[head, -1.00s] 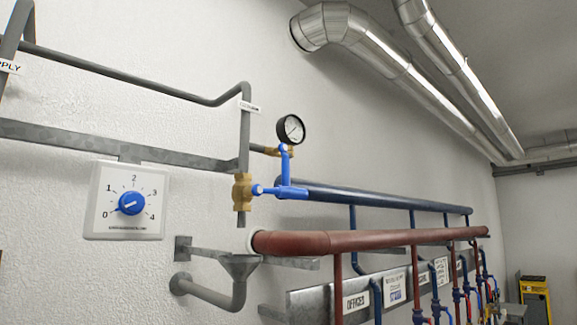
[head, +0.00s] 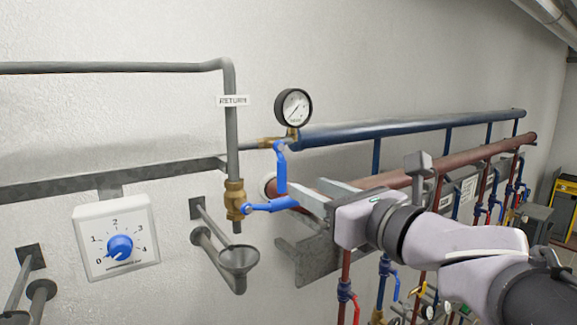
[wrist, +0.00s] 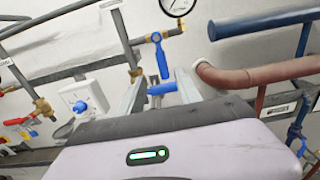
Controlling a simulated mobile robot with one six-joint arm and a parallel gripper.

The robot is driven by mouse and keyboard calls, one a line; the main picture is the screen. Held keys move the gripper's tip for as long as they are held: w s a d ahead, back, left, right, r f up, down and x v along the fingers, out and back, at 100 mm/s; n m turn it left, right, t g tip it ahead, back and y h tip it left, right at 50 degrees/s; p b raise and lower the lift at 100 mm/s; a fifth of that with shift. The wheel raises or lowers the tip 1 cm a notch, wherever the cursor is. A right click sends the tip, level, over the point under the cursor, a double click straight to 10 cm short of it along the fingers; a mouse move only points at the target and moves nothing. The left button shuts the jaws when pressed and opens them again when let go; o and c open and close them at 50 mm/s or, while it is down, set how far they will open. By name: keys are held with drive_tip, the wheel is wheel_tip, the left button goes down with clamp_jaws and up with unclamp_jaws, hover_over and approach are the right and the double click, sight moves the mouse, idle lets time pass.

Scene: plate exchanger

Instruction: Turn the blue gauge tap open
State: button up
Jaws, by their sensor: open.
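The blue gauge tap (head: 281,167) sits on a brass fitting under the round pressure gauge (head: 293,107). Its lever hangs down from the pipe. In the wrist view the tap lever (wrist: 161,57) shows just beyond the fingertips, a little above the gap between them. My gripper (head: 306,187) is open and empty, to the right of the lever and apart from it in the head view. Its two fingers (wrist: 160,82) also show in the wrist view, pointing at the wall.
A second blue lever (head: 268,205) points sideways from the brass drain valve (head: 235,198), close below the tap lever's end. A funnel (head: 238,260) stands below. A blue dial (head: 120,247) is at left. Blue (head: 410,127) and red (head: 450,163) pipes run behind my arm.

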sight(284, 175)
drive_tip(key=p+x, duration=0.1)
drive_tip(key=x, duration=0.9)
drive_tip(key=shift+w+a, duration=0.1)
drive_tip(key=shift+w, duration=0.45)
drive_tip(key=shift+s, duration=0.1)
clamp_jaws()
idle(0.4)
